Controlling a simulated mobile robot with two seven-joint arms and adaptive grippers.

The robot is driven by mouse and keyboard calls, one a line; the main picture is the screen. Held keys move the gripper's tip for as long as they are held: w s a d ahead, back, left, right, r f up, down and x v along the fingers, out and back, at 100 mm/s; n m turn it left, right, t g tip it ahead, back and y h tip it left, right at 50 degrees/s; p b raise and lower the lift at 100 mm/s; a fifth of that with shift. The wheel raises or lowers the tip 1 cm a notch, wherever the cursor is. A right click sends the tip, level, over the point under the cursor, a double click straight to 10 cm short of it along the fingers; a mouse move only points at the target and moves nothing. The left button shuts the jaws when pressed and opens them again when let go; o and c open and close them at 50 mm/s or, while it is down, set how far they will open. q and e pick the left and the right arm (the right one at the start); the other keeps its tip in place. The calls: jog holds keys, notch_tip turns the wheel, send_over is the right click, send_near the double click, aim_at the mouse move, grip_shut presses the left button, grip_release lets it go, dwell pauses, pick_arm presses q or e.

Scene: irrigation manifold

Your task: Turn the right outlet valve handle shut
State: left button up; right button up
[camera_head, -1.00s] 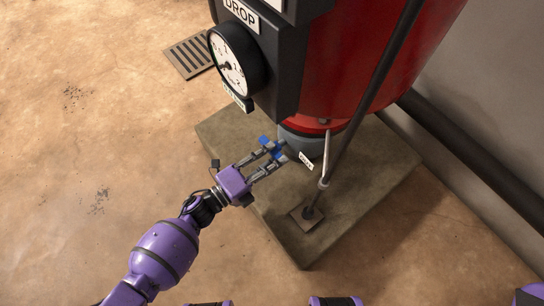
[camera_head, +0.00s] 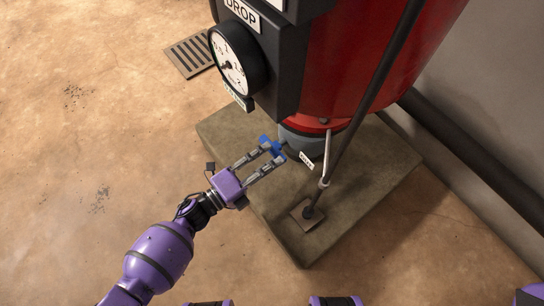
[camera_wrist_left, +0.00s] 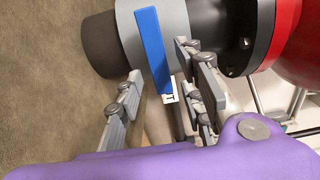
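The blue valve handle (camera_head: 277,148) is a flat bar in front of a grey pipe fitting (camera_head: 301,144) at the foot of the red tank. In the left wrist view the handle (camera_wrist_left: 152,42) lies across the fitting, slightly tilted from upright. My left gripper (camera_head: 273,154) is open, its fingertips close to the handle. In the left wrist view one finger is on each side of the handle's lower end, with gaps visible. Whether a fingertip touches it I cannot tell. My right gripper is not in view.
A pressure gauge (camera_head: 229,62) on a dark box overhangs the area. A slanted dark pole (camera_head: 372,90) stands right of the handle, beside a white tag (camera_head: 306,160). The concrete plinth (camera_head: 350,200) lies below. The floor at left is clear, with a drain grate (camera_head: 188,56).

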pick_arm(q)
jog(key=v, duration=1)
jog(key=shift+s+a, duration=0.15)
jog(key=shift+a, duration=0.05)
